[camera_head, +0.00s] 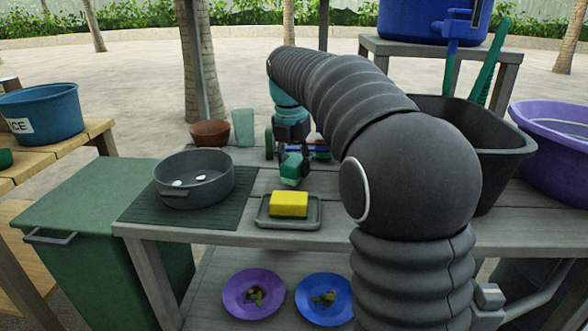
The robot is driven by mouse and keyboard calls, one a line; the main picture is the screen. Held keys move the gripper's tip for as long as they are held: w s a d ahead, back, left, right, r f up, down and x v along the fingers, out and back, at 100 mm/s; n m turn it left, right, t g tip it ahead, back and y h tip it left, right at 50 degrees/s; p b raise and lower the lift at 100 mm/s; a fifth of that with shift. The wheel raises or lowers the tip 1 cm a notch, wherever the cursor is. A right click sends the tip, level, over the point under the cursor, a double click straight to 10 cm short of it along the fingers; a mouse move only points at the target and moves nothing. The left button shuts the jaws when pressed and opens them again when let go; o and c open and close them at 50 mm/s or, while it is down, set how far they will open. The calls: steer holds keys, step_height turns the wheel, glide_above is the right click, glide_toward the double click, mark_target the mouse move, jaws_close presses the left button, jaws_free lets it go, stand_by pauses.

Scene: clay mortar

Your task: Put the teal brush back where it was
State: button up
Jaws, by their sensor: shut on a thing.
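My gripper (291,153) points down above the grey table, behind the yellow sponge. It is shut on the teal brush (292,170), whose blocky teal part shows below the fingers. The rest of the brush is hidden by the gripper or too small to make out. The brush is just behind the sponge; I cannot tell whether it touches the tabletop. The yellow sponge (289,203) lies on a grey tray (290,222) at the table's front.
A grey pot (194,190) stands on a dark green ribbed mat (150,207). A brown bowl (211,133) and a clear teal cup (243,127) stand behind. A black basin (500,155) and purple tub (552,145) are at right. Plates with scraps (238,305) sit below.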

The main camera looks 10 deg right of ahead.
steer(key=shift+f, duration=0.4)
steer(key=shift+f, duration=0.15)
steer(key=o, duration=1.1)
